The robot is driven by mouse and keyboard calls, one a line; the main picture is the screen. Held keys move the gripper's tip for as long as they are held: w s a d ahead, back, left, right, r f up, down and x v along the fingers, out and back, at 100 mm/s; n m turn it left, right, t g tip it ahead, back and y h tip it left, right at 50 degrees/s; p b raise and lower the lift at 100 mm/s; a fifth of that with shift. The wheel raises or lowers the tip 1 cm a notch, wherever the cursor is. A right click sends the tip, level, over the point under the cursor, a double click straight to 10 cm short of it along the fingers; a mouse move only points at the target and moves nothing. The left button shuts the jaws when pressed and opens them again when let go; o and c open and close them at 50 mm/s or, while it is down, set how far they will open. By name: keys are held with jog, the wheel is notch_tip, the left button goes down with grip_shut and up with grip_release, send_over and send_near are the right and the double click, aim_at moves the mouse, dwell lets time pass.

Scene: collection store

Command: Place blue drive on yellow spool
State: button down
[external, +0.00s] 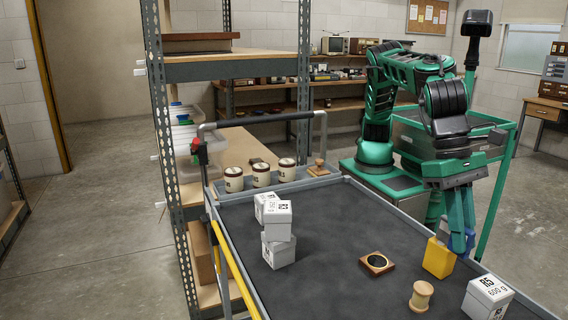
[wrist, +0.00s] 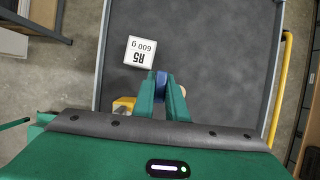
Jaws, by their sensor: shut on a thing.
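My gripper (external: 461,246) is shut on the blue drive (wrist: 161,85), which shows as a narrow blue strip between the green fingertips in the wrist view. In the external view only a bit of blue (external: 470,239) shows beside the fingers. The gripper is low over the right part of the cart top, just behind a yellow block (external: 438,259). A pale yellow-tan spool (external: 421,296) stands upright on the cart in front of the yellow block, apart from the gripper. In the wrist view a tan bit beside the right finger (wrist: 183,91) may be the spool, mostly hidden.
A white box marked R5 (external: 487,297) stands right of the spool. A wooden ring-topped block (external: 377,264) lies to its left. The dark cart top (external: 330,215) is clear in the middle.

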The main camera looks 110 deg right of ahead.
jog(key=w+f, duration=0.1)
jog(key=w+d+f, duration=0.1)
jog(key=w, duration=0.1)
jog(key=w+f, duration=0.1)
jog(key=w, duration=0.1)
jog(key=shift+w+d+f, duration=0.2)
jog(key=shift+d, duration=0.1)
jog(key=shift+f, duration=2.05)
jog(key=shift+f, duration=0.1)
jog(key=c, duration=1.8)
grip_release()
jog(key=shift+o, duration=0.2)
jog(key=v, duration=1.2)
jog(key=shift+d, duration=0.1)
